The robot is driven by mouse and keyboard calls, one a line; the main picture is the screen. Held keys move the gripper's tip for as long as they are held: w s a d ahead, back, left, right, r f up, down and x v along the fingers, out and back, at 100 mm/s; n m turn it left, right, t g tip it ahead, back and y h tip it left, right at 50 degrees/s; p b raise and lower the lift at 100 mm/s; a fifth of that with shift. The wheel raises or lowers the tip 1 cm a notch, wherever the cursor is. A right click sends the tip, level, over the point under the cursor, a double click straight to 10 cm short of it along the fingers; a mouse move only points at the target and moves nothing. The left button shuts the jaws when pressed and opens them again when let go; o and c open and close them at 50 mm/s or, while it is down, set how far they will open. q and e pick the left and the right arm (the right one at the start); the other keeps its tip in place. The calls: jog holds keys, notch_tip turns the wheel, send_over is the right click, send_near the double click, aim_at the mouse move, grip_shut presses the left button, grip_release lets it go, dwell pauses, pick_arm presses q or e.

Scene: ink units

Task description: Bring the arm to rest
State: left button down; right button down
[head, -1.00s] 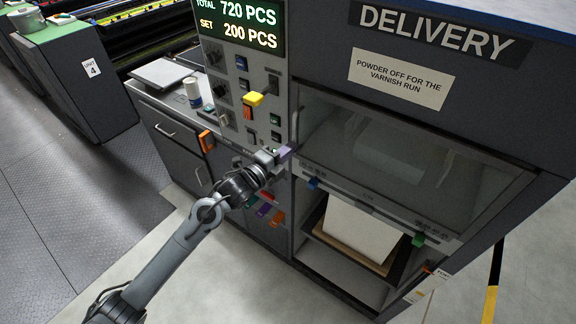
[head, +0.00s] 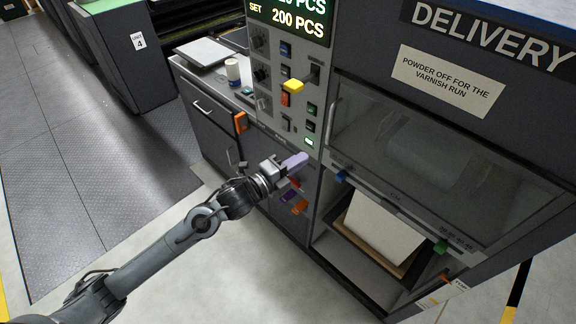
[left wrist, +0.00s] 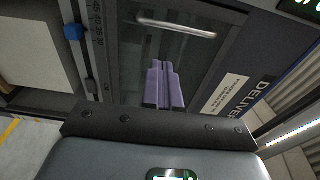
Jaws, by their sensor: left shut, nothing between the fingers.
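My left gripper (head: 296,162) has pale purple fingers and is shut with nothing between them. In the head view it hangs in front of the control panel (head: 262,100), just below its lower buttons and apart from it. In the left wrist view the two purple fingers (left wrist: 163,86) lie side by side, with the delivery window's handle (left wrist: 176,24) beyond them. My left arm (head: 150,270) reaches in from the lower left. My right gripper shows in neither view.
The delivery unit's window (head: 430,165) is closed. Below it a paper stack (head: 385,225) sits in an open bay. Orange handles (head: 240,122) stick out nearby. The floor at left is clear.

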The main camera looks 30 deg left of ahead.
pick_arm(q)
jog(key=s+d+f+n+g+y, duration=0.1)
jog(key=s+d+f+n+g, duration=0.2)
jog(key=s+f, duration=0.45)
jog(key=s+d+f+n+g+y, duration=0.2)
jog(key=s+f+n, duration=0.3)
jog(key=s+f, duration=0.3)
jog(key=s+f+n+g+y, duration=0.25)
jog(key=s+n+g, duration=0.75)
jog(key=s, duration=0.5)
notch_tip(320, 180, up, 26)
jog(key=n+t+p, duration=0.1)
jog(key=p, duration=2.6)
jog(key=shift+s+a+r, duration=0.2)
jog(key=shift+a+r, duration=0.05)
jog(key=shift+a, duration=0.2)
jog(key=shift+h, duration=0.25)
